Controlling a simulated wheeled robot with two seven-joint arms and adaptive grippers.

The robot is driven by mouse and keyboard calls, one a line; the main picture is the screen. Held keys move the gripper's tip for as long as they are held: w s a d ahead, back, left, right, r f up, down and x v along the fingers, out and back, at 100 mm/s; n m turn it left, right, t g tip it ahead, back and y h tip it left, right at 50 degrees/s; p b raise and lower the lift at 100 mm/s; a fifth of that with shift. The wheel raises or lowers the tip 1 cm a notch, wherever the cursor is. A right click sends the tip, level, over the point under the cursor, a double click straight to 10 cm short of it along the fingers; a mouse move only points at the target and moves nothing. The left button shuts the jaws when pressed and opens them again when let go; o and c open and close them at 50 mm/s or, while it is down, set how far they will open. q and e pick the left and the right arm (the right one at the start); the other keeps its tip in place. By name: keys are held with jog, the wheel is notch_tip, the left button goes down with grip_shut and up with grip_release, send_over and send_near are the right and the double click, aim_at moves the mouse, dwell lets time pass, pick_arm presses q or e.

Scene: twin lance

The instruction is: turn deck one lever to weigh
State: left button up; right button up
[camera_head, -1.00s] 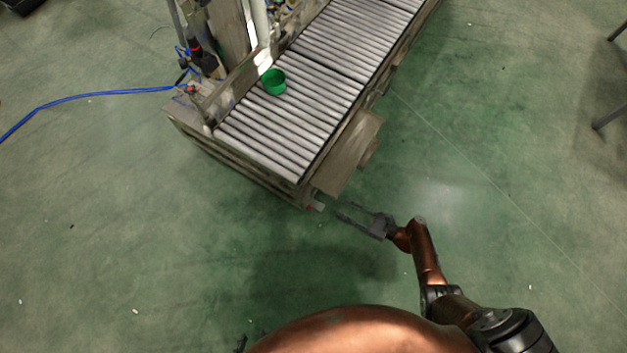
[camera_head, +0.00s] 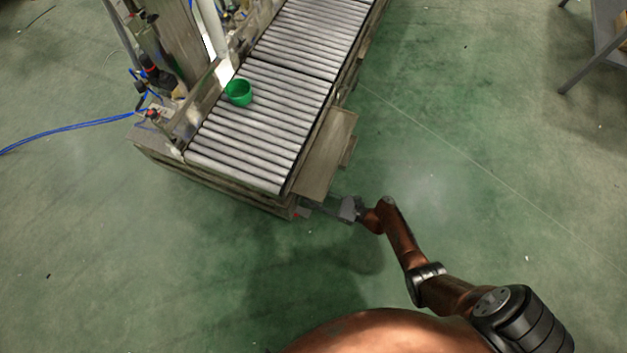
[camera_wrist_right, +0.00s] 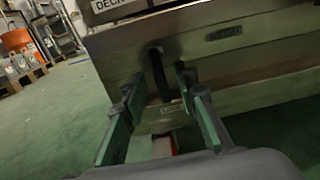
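The deck one lever (camera_wrist_right: 158,76) is a dark bar on the metal front panel (camera_wrist_right: 120,58) in the right wrist view. It points downward, slightly tilted. A WEIGH label (camera_wrist_right: 224,33) is up and to the right of it, and a smaller label (camera_wrist_right: 172,107), unreadable, is below it. My right gripper (camera_wrist_right: 154,82) is open, its two fingers on either side of the lever; I cannot tell whether they touch it. In the head view my right gripper (camera_head: 308,204) is at the near corner of the roller conveyor (camera_head: 250,125), its tips partly hidden. My left gripper is not in view.
A green cup (camera_head: 238,92) stands on the rollers. A metal plate (camera_head: 325,155) juts from the conveyor's right side above my gripper. A blue hose (camera_head: 70,127) runs left. The green floor right of the conveyor is clear; a table (camera_head: 600,45) stands at the far right.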

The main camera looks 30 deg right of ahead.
jog(key=shift+c, duration=0.2)
grip_shut()
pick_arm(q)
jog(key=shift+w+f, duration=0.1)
pick_arm(e)
jog(key=shift+d, duration=0.1)
jog(key=n+b, duration=0.1)
jog(key=n, duration=0.2)
jog(key=d+n+b, duration=0.1)
jog(key=n, duration=0.3)
jog(key=w+n+b, duration=0.1)
jog(key=n, duration=0.2)
jog(key=shift+d+r+b, duration=0.25)
jog(key=shift+r+b, duration=0.05)
jog(key=shift+r, duration=0.1)
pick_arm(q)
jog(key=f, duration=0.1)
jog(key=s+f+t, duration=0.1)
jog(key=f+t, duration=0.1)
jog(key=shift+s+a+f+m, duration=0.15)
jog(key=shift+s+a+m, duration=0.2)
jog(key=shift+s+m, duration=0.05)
pick_arm(e)
jog(key=n, duration=0.3)
jog(key=r+n, duration=0.1)
jog(key=n, duration=0.2)
jog(key=shift+w+d, duration=0.2)
jog(key=shift+r+n, duration=0.1)
jog(key=shift+n, duration=0.2)
